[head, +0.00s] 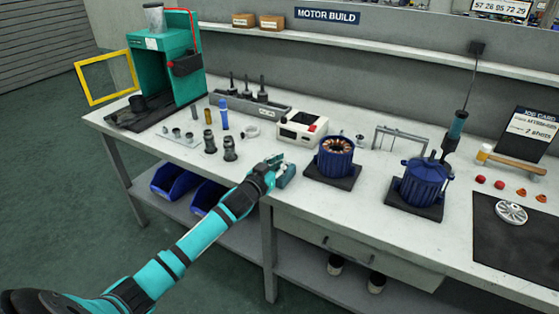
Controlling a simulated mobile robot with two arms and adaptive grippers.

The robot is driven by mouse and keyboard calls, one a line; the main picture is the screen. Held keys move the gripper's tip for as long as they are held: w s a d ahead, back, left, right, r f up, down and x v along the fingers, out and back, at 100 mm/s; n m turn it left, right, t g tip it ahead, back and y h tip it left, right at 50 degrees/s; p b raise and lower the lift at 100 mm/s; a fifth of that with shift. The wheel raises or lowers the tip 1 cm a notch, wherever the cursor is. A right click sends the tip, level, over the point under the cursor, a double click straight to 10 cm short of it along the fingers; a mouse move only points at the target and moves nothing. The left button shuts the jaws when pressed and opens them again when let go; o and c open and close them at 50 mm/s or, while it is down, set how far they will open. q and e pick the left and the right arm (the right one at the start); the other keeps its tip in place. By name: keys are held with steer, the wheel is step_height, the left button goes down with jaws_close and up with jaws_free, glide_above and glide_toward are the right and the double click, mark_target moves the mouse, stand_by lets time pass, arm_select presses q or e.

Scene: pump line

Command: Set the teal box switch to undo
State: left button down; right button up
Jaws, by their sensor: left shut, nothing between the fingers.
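A small teal box (287,177) sits at the front edge of the bench, left of the nearer blue motor. I take it for the teal box with the switch, but its switch and any lettering are hidden or too small to read. My left gripper (279,163) is at the box's upper left side, with its fingers shut and nothing held. I cannot tell whether the fingertips touch the box. My right gripper is not in view.
A white device with a red button (302,127) stands behind the box. A blue motor (335,156) on a dark pad is to its right. Metal fittings (230,149) stand to its left. A large teal machine (165,65) with an open yellow frame stands at the far left.

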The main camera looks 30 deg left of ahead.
arm_select(q)
steer(key=shift+w+r+g+p, duration=0.15)
steer(key=shift+r+g+p, duration=0.25)
steer(key=shift+p, duration=0.5)
steer(key=shift+f, duration=0.5)
steer(key=r+p, duration=0.2)
steer(key=r, duration=0.1)
steer(key=r+p, duration=0.1)
steer(key=p, duration=0.1)
steer(key=shift+w+r, duration=0.2)
steer(key=shift+w, duration=0.2)
steer(key=s+r, duration=0.3)
steer(key=s, duration=0.6)
steer(key=shift+r+b, duration=0.4)
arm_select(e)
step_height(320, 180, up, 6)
